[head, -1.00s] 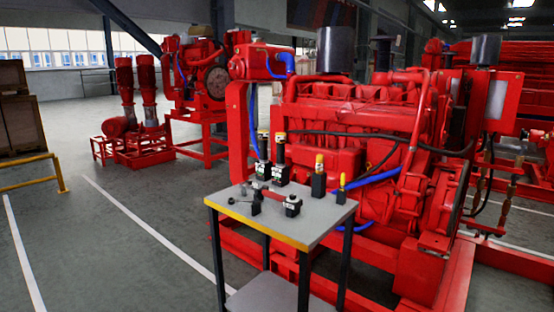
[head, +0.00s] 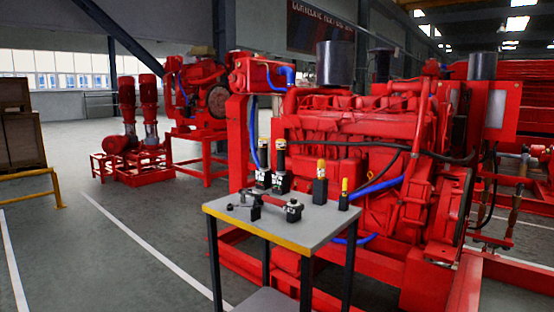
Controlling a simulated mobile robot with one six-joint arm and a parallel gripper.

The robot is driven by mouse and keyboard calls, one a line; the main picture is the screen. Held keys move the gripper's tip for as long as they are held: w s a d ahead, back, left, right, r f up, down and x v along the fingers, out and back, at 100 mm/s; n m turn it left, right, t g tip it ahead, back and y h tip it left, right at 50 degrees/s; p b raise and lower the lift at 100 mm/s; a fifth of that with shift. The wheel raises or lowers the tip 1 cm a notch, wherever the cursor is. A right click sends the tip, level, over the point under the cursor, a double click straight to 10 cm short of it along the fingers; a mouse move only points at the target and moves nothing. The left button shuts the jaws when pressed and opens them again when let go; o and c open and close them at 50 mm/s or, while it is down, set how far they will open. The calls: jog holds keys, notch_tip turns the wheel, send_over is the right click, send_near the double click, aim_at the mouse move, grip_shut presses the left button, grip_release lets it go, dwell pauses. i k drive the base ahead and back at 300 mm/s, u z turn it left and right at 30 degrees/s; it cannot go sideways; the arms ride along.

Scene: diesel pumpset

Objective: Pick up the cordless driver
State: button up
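A small table (head: 322,228) with a grey top and a yellow front edge stands in the middle of the head view. On its left half lies a small red and black tool (head: 268,202), which looks like the cordless driver. It lies flat, near the front edge, with black parts at both ends; it is too small to tell its exact shape. My gripper is not in view.
A large red diesel engine (head: 360,130) on a red frame stands right behind the table. Red pumps (head: 135,130) stand farther back left. A yellow rail (head: 50,190) and wooden crates (head: 20,140) are at the far left. The grey floor left of the table is clear.

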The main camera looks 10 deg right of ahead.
aim_at(263, 142)
jog(key=z, duration=4.6)
jog(key=i, duration=0.1)
jog(key=u, duration=3.5)
jog(key=i, duration=0.75)
jog(key=u, duration=0.75)
